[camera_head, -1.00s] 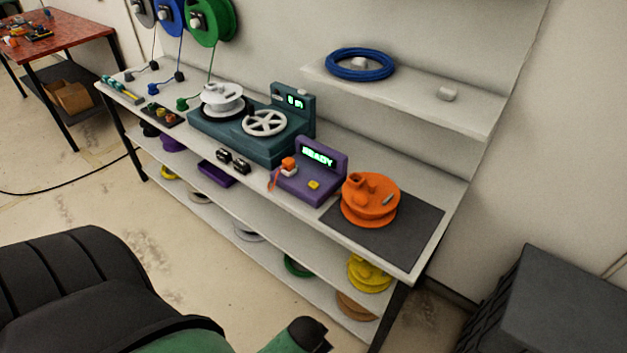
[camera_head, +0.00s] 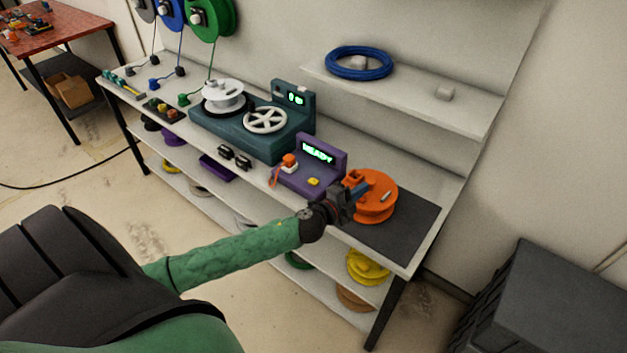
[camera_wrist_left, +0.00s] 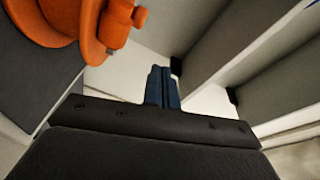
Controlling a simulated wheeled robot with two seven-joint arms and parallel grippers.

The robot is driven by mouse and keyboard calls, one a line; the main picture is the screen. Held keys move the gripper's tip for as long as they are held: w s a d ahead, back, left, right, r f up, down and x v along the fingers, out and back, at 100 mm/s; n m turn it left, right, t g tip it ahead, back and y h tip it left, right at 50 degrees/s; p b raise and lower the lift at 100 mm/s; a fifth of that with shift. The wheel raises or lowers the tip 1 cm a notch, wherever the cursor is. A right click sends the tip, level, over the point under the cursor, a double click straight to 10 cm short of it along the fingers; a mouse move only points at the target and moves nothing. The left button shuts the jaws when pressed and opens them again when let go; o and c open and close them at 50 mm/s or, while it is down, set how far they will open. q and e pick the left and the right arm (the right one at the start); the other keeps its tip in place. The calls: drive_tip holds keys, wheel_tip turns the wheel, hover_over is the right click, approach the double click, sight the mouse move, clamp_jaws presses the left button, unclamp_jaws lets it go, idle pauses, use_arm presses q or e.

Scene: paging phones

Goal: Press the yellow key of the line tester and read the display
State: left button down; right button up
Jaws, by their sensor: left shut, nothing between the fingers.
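The purple line tester (camera_head: 320,157) stands on the bench with its lit display (camera_head: 317,150) reading "READY". Its yellow key (camera_head: 313,182) is on the front right of its top face, with nothing touching it. My left gripper (camera_head: 358,189) is shut and empty, to the right of the yellow key and in front of the orange spool (camera_head: 378,205), partly covering that spool. In the left wrist view the shut fingers (camera_wrist_left: 162,85) point forward, with the orange spool (camera_wrist_left: 95,25) at upper left. The tester cannot be made out there. My right gripper is not in view.
The orange spool sits on a dark mat (camera_head: 412,228) right of the tester. A teal winding machine (camera_head: 250,133) stands left, with two small black items (camera_head: 235,156) near the front edge. A shelf (camera_head: 420,95) with a blue cable coil (camera_head: 358,63) overhangs the back.

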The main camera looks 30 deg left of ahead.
use_arm(q)
wheel_tip(320, 180, up, 3)
drive_tip(key=w+m+g+h, duration=0.2)
drive_tip(key=m+h, duration=0.2)
drive_tip(key=m, duration=0.3)
drive_tip(key=m+g+y+p, duration=0.1)
drive_tip(key=m+g+y, duration=0.1)
drive_tip(key=m+g, duration=0.9)
hover_over(310, 181)
drive_tip(key=shift+m+t, duration=0.7)
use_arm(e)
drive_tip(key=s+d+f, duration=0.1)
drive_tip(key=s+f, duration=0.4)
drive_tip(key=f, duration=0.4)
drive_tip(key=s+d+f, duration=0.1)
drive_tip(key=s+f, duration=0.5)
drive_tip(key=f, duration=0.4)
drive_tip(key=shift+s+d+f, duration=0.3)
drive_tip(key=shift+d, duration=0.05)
use_arm(q)
drive_tip(key=shift+f, duration=0.15)
